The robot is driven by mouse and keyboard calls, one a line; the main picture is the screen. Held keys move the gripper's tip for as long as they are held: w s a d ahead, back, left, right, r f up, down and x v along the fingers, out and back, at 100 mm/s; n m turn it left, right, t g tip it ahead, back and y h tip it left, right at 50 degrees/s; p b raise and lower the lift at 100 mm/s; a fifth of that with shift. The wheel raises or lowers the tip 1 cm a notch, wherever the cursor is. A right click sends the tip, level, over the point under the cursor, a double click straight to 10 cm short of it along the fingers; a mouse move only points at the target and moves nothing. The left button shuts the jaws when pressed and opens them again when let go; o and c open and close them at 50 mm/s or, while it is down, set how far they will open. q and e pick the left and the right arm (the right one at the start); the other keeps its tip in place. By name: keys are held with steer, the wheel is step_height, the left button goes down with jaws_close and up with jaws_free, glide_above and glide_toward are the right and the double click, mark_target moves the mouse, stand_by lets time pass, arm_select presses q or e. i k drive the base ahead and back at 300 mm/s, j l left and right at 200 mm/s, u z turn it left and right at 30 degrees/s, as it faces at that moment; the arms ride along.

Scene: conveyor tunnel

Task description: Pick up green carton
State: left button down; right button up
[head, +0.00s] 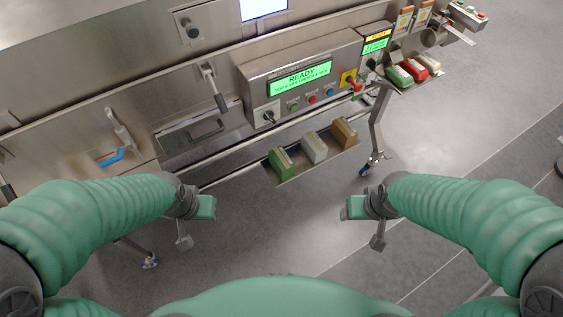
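A green carton (282,163) stands at the left end of a row on a low shelf under the machine's front. A white carton (314,147) and a brown carton (344,133) stand to its right. Another green pack (398,76) lies on a small ledge at the upper right. My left gripper (194,225) is below and left of the green carton in the picture, apart from it. My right gripper (366,225) is below and right of it, also apart. Neither appears to hold anything; their finger gaps are not clear.
The steel machine (180,60) fills the back, with a control panel (300,77) reading READY above the cartons. A rail (250,145) runs in front. A red pack (416,68) lies at the upper right. A caster leg (372,135) stands right of the shelf.

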mark_target(282, 163)
steer(key=i+l+u, duration=0.95)
steer(key=i, duration=0.15)
